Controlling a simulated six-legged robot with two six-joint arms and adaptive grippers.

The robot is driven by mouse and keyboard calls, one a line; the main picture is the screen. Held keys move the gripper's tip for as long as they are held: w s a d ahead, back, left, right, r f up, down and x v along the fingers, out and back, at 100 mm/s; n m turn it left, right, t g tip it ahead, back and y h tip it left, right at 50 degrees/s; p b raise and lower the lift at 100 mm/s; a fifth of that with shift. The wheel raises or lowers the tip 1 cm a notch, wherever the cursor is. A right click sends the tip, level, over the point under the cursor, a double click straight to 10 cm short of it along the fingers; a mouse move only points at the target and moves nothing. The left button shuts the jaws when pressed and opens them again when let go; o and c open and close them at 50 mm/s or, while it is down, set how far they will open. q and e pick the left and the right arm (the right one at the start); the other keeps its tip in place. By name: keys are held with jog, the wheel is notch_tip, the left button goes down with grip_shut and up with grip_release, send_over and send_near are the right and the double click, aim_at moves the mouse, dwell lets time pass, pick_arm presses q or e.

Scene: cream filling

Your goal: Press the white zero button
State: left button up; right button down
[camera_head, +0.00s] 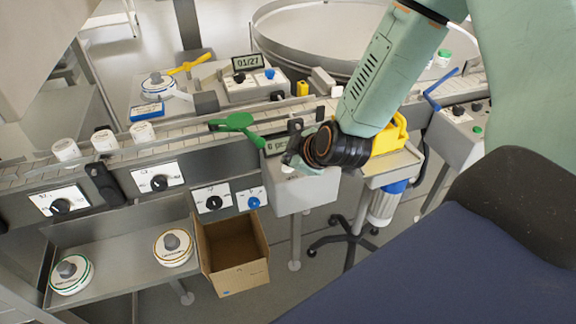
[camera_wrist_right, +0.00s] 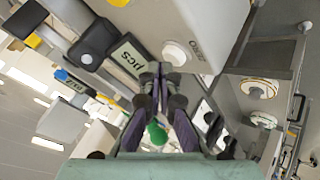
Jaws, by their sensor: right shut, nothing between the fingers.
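The white zero button (camera_wrist_right: 174,53) is a round white knob on the pale face of the counting scale (camera_wrist_right: 205,30), beside the word ZERO in the right wrist view. The scale's display (camera_wrist_right: 129,58) reads "pcs". In the head view the scale (camera_head: 300,195) stands at the front of the line, its display (camera_head: 276,146) partly covered by my right gripper (camera_head: 290,160). The right gripper is shut and empty. Its fingertips (camera_wrist_right: 160,68) appear just beside the button in the wrist view; I cannot tell whether they touch it. My left gripper is not in view.
A green lever (camera_head: 236,122) lies left of the scale. A yellow part (camera_head: 390,135) stands close to its right. Several white jars (camera_head: 103,140) line the conveyor. A cardboard box (camera_head: 235,275) sits below left. The floor (camera_head: 285,290) beside the box is clear.

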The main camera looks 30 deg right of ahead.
jog(key=shift+f, duration=0.55)
dwell(0.8)
dwell(0.3)
jog(key=shift+a+r+p, duration=0.1)
jog(key=shift+r+p, duration=0.8)
jog(key=shift+r, duration=0.05)
notch_tip(320, 180, up, 5)
jog(key=p, duration=0.5)
jog(key=shift+r+p, duration=0.1)
jog(key=shift+p, duration=0.3)
dwell(0.3)
